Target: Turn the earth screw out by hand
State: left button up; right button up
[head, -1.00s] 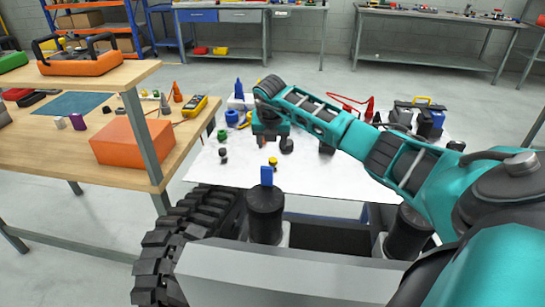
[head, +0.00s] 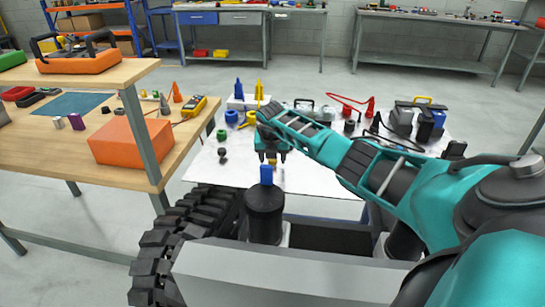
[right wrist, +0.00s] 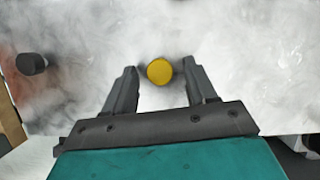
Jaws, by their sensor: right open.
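A yellow round-topped knob (right wrist: 160,71) shows in the right wrist view against a white surface. It lies between the two fingertips of my right gripper (right wrist: 160,88), with a gap on each side. I cannot tell whether this knob is the earth screw. In the head view my right gripper (head: 271,155) points down over the white-topped table (head: 235,172), and mostly hides the knob. The right gripper is open and holds nothing. My left gripper is not in view.
A black knob (right wrist: 30,64) stands left of the yellow one. A green ring-shaped part (head: 221,135) and a blue cone-shaped piece (head: 238,89) are farther back. A black cylinder (head: 265,215) with a blue tab stands in front. An orange box (head: 131,140) sits on the wooden bench.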

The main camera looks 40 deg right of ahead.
grip_shut()
dwell(0.3)
